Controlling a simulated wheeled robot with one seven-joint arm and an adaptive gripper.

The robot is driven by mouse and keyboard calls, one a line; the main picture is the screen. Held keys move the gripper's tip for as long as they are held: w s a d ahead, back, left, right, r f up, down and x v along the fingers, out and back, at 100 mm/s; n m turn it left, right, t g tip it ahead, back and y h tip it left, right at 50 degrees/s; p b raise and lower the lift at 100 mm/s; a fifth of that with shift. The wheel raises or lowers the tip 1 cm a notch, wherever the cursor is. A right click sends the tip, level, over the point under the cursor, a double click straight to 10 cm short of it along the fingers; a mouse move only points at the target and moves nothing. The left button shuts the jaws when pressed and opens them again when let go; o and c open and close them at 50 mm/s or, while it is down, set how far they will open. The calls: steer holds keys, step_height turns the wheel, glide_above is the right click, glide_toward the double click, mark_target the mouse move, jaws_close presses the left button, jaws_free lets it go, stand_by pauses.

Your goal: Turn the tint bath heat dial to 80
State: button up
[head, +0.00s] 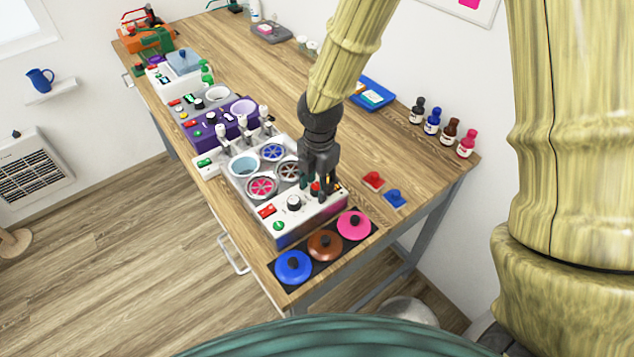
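The tint bath (245,190) is a white unit near the table's front end, with several round wells. Light blue, blue, pink and grey show in them. Its front panel carries a red switch (267,211), a green button (279,226) and a dark round dial (294,203). My gripper (322,188) points down over the right end of this panel, to the right of that dial. A small red part (315,187) shows beside its fingers. The fingers hide part of the panel, and I cannot tell whether they touch anything. Dial markings are too small to read.
Blue (293,267), brown (324,245) and pink lids (354,225) lie in front of the bath. Red (373,180) and blue pieces (395,198) lie to the right. Several bottles (432,124) stand at the right edge. A purple unit (210,137) stands behind the bath.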

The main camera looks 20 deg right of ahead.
steer(key=c, duration=0.7)
steer(key=shift+m, duration=0.3)
steer(key=m+p, duration=0.1)
steer(key=m, duration=0.3)
steer(key=shift+r+m+p, duration=0.1)
steer(key=shift+m+p, duration=0.2)
steer(key=shift+m, duration=0.1)
steer(key=m+p, duration=0.1)
steer(key=m, duration=0.4)
steer(key=m+p, duration=0.1)
steer(key=m, duration=0.5)
steer(key=shift+m+h, duration=0.3)
steer(key=m+p, duration=0.1)
steer(key=m, duration=0.5)
steer(key=shift+m, duration=0.3)
